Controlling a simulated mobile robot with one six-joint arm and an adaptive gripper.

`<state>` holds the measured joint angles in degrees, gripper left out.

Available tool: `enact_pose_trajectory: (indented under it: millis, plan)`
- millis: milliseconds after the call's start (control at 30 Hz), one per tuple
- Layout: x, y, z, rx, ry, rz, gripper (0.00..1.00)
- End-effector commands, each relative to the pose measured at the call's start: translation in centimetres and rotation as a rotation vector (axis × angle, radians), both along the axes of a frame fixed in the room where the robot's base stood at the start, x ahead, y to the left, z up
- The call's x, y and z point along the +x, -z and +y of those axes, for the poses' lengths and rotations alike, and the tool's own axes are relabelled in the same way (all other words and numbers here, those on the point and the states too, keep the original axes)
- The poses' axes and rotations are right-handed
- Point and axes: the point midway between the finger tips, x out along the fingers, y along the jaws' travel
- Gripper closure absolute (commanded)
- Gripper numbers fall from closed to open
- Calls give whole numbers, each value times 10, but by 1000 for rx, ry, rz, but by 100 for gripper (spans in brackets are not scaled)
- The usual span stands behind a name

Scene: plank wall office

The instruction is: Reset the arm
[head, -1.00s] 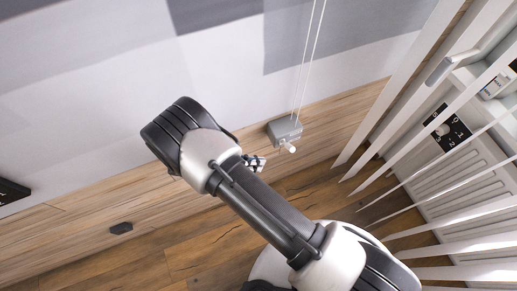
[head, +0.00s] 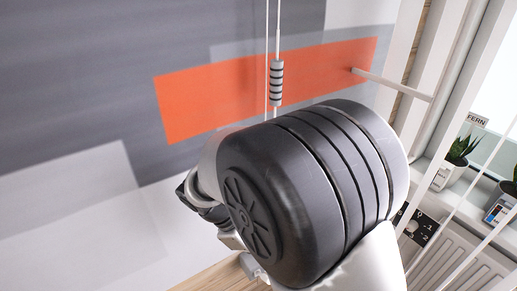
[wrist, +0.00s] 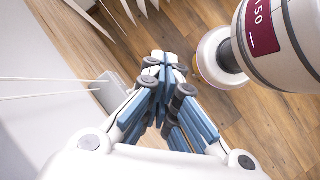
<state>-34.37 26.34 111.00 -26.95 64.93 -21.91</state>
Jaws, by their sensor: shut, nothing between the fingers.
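My gripper (wrist: 166,65) is in the middle of the wrist view. Its blue-padded fingers meet at the tips, with nothing between them, above the wooden floor (wrist: 230,120). In the head view my own large grey and white arm joint fills the centre and hides most of what lies below it. The gripper's fingertips cannot be made out there.
A wall with grey and white panels and an orange stripe (head: 210,95) is behind the arm. Cords with a ribbed grey handle (head: 276,85) hang before it. Slats, a plant (head: 460,150) and a radiator (head: 455,255) are at right. A grey box (wrist: 112,92) is left of the gripper.

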Motion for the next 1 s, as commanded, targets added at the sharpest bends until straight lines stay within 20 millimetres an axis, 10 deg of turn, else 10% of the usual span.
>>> enact_pose_trajectory:
  millis: [400,1000]
  plan:
    - [-69,-114,-88,375,630,-356,100]
    - [-147,-147,-122,701,1145,-709,100]
